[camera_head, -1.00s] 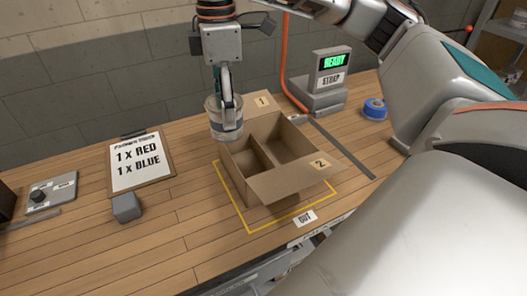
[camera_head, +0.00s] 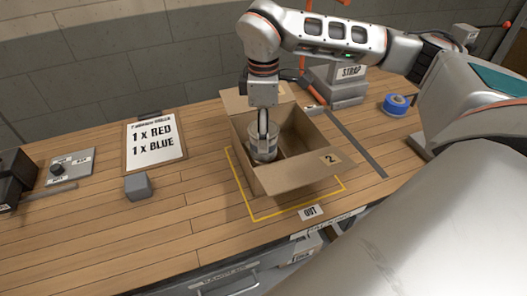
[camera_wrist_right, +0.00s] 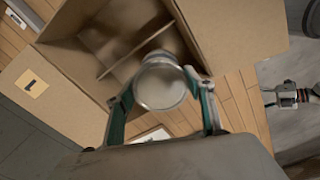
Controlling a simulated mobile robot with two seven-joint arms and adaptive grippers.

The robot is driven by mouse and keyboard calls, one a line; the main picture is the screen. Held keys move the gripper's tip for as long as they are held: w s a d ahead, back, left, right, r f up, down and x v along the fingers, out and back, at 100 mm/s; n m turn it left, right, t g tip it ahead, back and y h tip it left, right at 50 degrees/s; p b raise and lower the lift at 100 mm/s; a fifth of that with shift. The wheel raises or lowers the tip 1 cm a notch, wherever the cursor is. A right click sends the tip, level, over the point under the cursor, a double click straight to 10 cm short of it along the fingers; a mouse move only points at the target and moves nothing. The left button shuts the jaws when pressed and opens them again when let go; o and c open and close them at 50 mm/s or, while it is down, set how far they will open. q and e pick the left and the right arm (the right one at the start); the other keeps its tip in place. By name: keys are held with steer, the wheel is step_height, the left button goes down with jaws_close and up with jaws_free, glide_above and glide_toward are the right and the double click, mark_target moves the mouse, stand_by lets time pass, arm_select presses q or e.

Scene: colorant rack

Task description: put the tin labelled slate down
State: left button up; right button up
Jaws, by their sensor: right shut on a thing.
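My right gripper (camera_head: 263,128) is shut on a grey metal tin (camera_head: 262,150), which is upright. In the head view the tin is at the left compartment of the open cardboard box (camera_head: 252,178), its lower part seeming to be below the rim. I cannot tell whether it touches the box floor. In the right wrist view the round tin (camera_wrist_right: 160,86) sits between the green-sided fingers. Its label cannot be read. A small grey-and-black device at the right of that view may be my left gripper (camera_wrist_right: 288,96); its jaws are unclear.
The box stands inside a yellow outline, with flap 2 (camera_head: 328,160) folded outward. A clipboard (camera_head: 155,145) reading 1 x RED, 1 x BLUE and a grey block (camera_head: 138,187) lie left. A STRAP machine (camera_head: 345,85) and blue tape roll (camera_head: 396,104) stand right. Front-left wood is clear.

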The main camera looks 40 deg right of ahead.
steer(key=shift+f, duration=3.7)
steer(key=shift+f, duration=0.15)
steer(key=o, duration=1.3)
steer(key=shift+o, duration=0.2)
step_height(320, 180, up, 12)
steer(key=shift+r+b, duration=0.2)
steer(key=shift+b, duration=0.1)
